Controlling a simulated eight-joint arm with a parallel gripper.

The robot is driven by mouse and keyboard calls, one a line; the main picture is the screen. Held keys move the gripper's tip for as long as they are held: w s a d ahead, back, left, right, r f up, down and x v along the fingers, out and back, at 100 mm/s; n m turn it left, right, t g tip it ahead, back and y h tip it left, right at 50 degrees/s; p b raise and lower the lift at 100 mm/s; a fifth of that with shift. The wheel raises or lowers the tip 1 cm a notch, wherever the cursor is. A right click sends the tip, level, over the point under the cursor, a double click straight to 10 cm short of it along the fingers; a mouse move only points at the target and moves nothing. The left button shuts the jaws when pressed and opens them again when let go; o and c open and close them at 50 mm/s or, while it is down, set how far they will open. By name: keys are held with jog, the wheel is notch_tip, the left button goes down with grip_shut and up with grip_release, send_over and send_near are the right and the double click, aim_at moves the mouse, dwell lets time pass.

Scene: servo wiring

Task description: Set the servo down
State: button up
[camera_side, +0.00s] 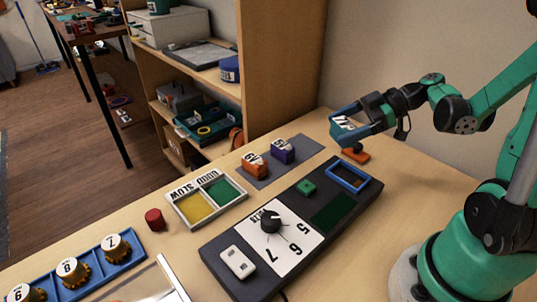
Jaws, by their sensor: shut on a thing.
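My gripper (341,126) is shut on a teal servo (346,123) with a white label, at the far right end of the grey mat. Its fingers cover part of the servo, and I cannot tell whether its underside touches anything. An orange servo (255,164) and a purple servo (282,150), both with white labels, stand on the grey mat (302,143) to the left. A small orange part with a dark top (355,154) lies on the table just below and right of the held servo.
A two-part tray (174,209), red cylinder (155,219) and blue rack (93,290) with numbered knobs stand left. A shelf rises behind.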

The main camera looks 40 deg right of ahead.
jog(key=shift+f, duration=2.6)
jog(key=o, duration=1.2)
